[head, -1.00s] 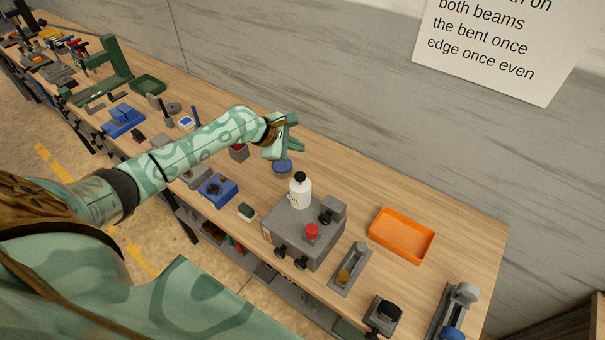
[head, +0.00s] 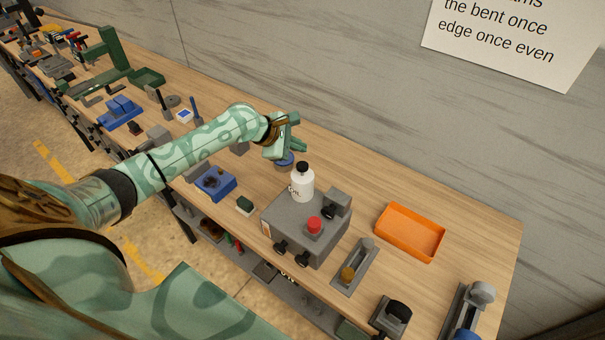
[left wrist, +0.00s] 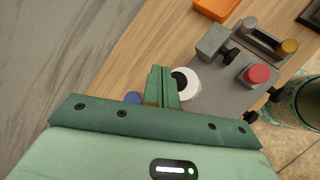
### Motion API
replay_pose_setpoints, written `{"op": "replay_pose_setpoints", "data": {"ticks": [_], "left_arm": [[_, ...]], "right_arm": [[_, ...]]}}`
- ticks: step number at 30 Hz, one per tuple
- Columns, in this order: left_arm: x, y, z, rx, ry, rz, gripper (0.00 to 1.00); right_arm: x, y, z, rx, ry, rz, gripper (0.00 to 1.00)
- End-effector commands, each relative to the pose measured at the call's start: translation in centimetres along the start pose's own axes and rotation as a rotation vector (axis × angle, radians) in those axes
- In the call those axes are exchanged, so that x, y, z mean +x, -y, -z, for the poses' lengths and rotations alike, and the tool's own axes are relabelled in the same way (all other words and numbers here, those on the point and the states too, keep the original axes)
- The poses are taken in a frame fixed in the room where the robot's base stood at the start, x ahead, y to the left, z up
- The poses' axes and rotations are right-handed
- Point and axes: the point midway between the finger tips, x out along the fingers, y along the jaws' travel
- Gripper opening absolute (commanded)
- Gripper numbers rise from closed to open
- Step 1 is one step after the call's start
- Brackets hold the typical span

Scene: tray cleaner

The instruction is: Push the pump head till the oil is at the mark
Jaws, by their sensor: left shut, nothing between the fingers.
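A white bottle (head: 302,187) with a black top (head: 302,167) stands upright on a grey block-shaped unit (head: 285,218). Dark lettering on the bottle is too small to read, and no oil level or mark can be made out. My left gripper (head: 300,146) is shut and empty, behind and a little left of the bottle, apart from it. In the left wrist view the shut fingers (left wrist: 162,84) point ahead. The bottle (left wrist: 190,86) shows just right of them, its black top (left wrist: 179,82) partly hidden by them. My right gripper is not in view.
The grey unit carries a red button (head: 314,225) and several black knobs. A blue disc (head: 284,161) lies under my left gripper. An orange tray (head: 411,232) stands to the right, beyond a grey holder with an amber piece (head: 348,274). A blue block (head: 215,182) lies left.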

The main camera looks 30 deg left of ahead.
Motion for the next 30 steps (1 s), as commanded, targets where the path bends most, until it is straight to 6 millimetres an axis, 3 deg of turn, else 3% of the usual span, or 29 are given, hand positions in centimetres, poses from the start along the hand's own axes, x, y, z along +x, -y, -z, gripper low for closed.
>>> {"op": "replay_pose_setpoints", "data": {"ticks": [1,3,12,30], "left_arm": [[0.8,0.6,0.6,0.002,0.000,-0.001,0.00],[1.2,0.9,0.9,0.000,-0.001,0.001,0.00],[2.5,1.8,1.8,0.000,0.000,0.001,0.00],[2.5,1.9,1.8,0.000,0.000,0.001,0.00]], "right_arm": [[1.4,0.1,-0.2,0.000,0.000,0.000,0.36],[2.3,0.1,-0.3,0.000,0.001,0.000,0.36],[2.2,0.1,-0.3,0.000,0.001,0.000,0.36],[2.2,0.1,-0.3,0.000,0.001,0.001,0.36]]}}
